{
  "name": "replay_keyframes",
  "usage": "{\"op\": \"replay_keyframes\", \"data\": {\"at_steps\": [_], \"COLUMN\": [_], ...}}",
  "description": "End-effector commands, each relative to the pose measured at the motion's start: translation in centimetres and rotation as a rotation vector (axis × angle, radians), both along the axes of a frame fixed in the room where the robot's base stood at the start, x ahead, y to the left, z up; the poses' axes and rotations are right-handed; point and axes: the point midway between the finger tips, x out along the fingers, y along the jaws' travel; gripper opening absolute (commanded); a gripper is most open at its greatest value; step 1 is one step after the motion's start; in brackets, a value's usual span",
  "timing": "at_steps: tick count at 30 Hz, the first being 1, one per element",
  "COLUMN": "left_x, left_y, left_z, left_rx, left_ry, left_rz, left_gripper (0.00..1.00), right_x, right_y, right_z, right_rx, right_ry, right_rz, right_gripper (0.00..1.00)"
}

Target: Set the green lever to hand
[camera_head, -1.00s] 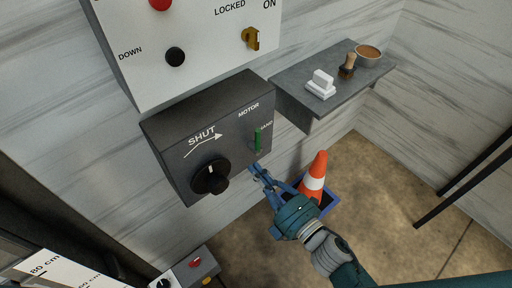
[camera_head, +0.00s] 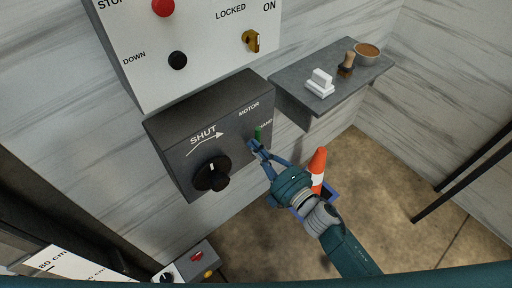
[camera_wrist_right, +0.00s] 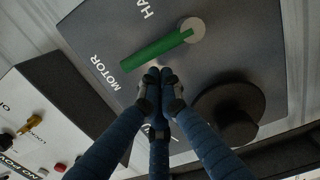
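The green lever (camera_head: 257,133) is on the face of a dark grey box (camera_head: 212,125) with a SHUT knob (camera_head: 211,174). In the right wrist view the green lever (camera_wrist_right: 155,48) runs from a round pivot toward the MOTOR lettering; the HAND lettering is at the top. My right gripper (camera_head: 253,149) is at the box face, just below the lever, and hides its lower part. In the wrist view its fingertips (camera_wrist_right: 161,80) are together beside the lever, with nothing seen between them. Whether they touch it I cannot tell. My left gripper is not in view.
A white panel (camera_head: 205,50) with buttons and a yellow key is above the box. A grey shelf (camera_head: 300,100) with a white-handled block, a brush and a bowl is at the right. An orange cone (camera_head: 318,165) stands below, behind my right arm.

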Motion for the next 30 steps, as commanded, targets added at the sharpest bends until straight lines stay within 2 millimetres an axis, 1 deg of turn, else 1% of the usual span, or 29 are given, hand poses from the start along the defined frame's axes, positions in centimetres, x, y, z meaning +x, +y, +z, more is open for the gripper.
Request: {"op": "replay_keyframes", "data": {"at_steps": [30], "left_x": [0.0], "left_y": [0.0], "left_z": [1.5], "left_rx": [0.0], "left_ry": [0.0], "left_rz": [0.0], "left_gripper": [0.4], "right_x": [0.7], "right_y": [-0.9], "right_z": [0.6], "right_rx": [0.145], "right_ry": [0.113], "right_rz": [0.0], "right_gripper": [0.0]}}
